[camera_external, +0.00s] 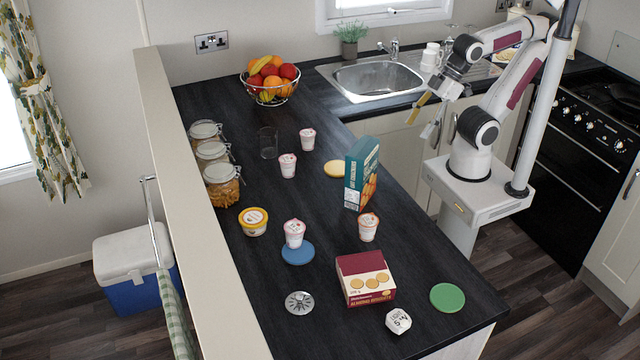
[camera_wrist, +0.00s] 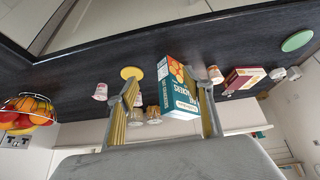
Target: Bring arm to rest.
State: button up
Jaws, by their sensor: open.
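My gripper (camera_external: 424,119) is open and empty, held in the air in front of the sink and right of the dark worktop (camera_external: 320,215). The arm is folded back above its base. In the wrist view my gripper (camera_wrist: 166,92) shows its two yellow-padded fingers spread apart, and the scene appears upside down. The teal cracker box (camera_wrist: 177,88) appears between and behind the fingers there, well away from them. The same teal box (camera_external: 362,172) stands upright on the worktop in the external view. Nothing touches the fingers.
The worktop holds several yogurt cups (camera_external: 368,227), a maroon biscuit box (camera_external: 364,279), glass jars (camera_external: 221,185), a fruit basket (camera_external: 270,80), and yellow, blue and green (camera_external: 447,297) discs. The sink (camera_external: 378,77) is behind my gripper; a pole (camera_external: 545,100) stands right of the arm.

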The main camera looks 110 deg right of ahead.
jog(key=shift+s+a+f, duration=0.15)
jog(key=shift+s+a, duration=0.1)
jog(key=shift+s, duration=0.25)
jog(key=shift+s+a+f, duration=0.15)
jog(key=shift+s+a, duration=0.1)
jog(key=shift+s, duration=0.25)
